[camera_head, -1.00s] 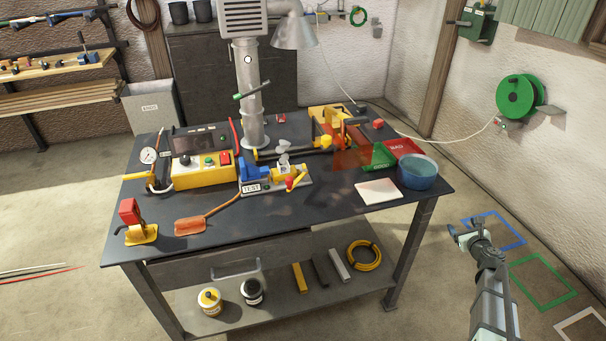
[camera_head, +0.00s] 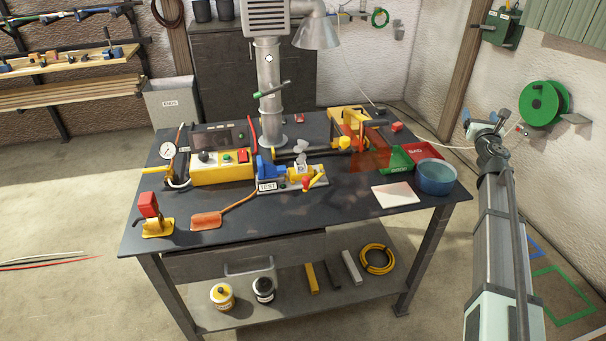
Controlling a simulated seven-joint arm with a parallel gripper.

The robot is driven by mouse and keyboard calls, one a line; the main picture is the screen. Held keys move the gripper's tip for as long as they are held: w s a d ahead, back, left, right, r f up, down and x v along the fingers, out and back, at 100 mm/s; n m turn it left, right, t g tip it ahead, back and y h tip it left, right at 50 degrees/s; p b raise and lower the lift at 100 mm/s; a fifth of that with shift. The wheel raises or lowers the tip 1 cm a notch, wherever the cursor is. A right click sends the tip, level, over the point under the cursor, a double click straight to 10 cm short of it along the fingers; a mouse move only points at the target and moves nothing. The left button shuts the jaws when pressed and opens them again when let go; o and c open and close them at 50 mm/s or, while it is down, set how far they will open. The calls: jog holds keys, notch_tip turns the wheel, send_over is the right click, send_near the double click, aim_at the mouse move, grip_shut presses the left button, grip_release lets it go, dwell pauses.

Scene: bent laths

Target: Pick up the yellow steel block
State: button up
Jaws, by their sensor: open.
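A yellow bar-shaped block (camera_head: 311,278) lies on the lower shelf under the workbench, left of a dark bar (camera_head: 328,273) and a light grey bar (camera_head: 351,267). It looks like the yellow steel block. My gripper (camera_head: 487,123) is raised at the right of the picture, beyond the bench's right edge and well away from the block. Its jaws are open with nothing between them.
The bench top (camera_head: 330,215) carries a yellow control box (camera_head: 222,174), a blue bowl (camera_head: 436,178), a red lamp-like clamp (camera_head: 150,208) and a white sheet (camera_head: 395,193). A yellow coil (camera_head: 377,259) and two jars (camera_head: 222,296) share the shelf. A bench leg (camera_head: 425,262) stands right of the coil.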

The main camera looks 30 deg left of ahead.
jog(key=s+a+r+n+g+y, duration=0.3)
jog(key=a+n+g+y, duration=0.1)
jog(key=a+n, duration=0.75)
jog(key=s+a+r+n+g+y, duration=0.2)
jog(key=s+a+n+g+y, duration=0.15)
jog(key=a+n, duration=0.8)
jog(key=m+g+h, duration=1.1)
jog(key=m+h, duration=0.3)
jog(key=m, duration=2.2)
send_over(301, 169)
notch_tip(301, 169, down, 12)
jog(key=shift+y, duration=0.25)
notch_tip(301, 169, down, 13)
jog(key=shift+r, duration=0.1)
